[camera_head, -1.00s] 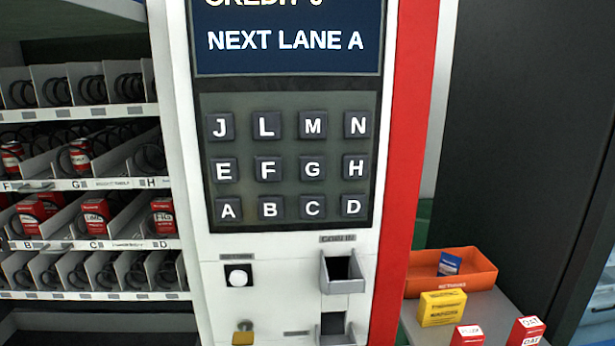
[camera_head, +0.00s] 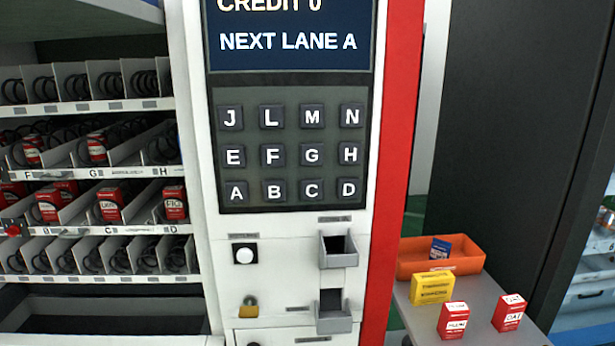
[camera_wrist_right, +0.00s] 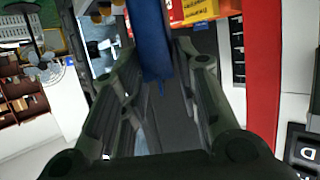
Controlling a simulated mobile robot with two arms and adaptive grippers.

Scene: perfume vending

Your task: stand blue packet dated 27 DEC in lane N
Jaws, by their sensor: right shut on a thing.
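In the right wrist view my right gripper (camera_wrist_right: 158,72) is shut on a narrow blue packet (camera_wrist_right: 148,42), seen edge-on between its fingers; no date can be read on it. Another blue packet (camera_head: 440,249) lies in the orange bin (camera_head: 455,262) in the head view; its print is too small to read. The N key (camera_head: 351,116) is at the top right of the keypad. Lane N cannot be picked out: the lowest spiral lanes (camera_head: 110,257) show no readable letters. Neither gripper shows in the head view.
Several red boxes stand in the lettered lanes (camera_head: 95,232) at left. A yellow box (camera_head: 432,287) and two red boxes, one at left (camera_head: 453,321) and one at right (camera_head: 509,313), stand on the grey side table (camera_head: 478,300). The panel has a coin tray (camera_head: 338,256) and a brass padlock (camera_head: 248,308).

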